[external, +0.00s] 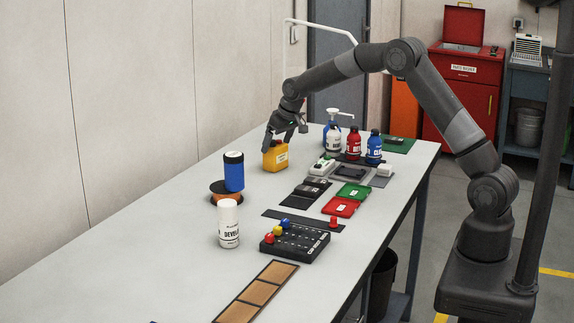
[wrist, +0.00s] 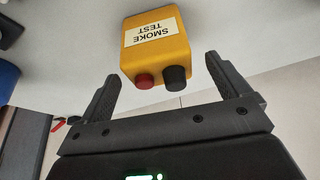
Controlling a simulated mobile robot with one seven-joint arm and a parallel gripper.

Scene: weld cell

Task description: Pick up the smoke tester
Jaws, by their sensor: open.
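The smoke tester is a yellow box (wrist: 156,52) with a white label reading SMOKE TEST and a red and a black round part on one face. In the external view the yellow box (external: 275,156) stands on the white table (external: 190,220), toward its far end. My gripper (wrist: 168,84) is open in the wrist view, its two fingers apart, with the box ahead of the fingertips and roughly between their lines. Nothing is between the fingers. In the external view my gripper (external: 286,132) is just above the box. Contact cannot be told there.
Right of the box are white, red and blue bottles (external: 354,143) and green and red trays (external: 343,206). A blue cylinder (external: 234,173), a white bottle (external: 228,226) and a black button box (external: 294,243) stand nearer. The table left of the box is clear.

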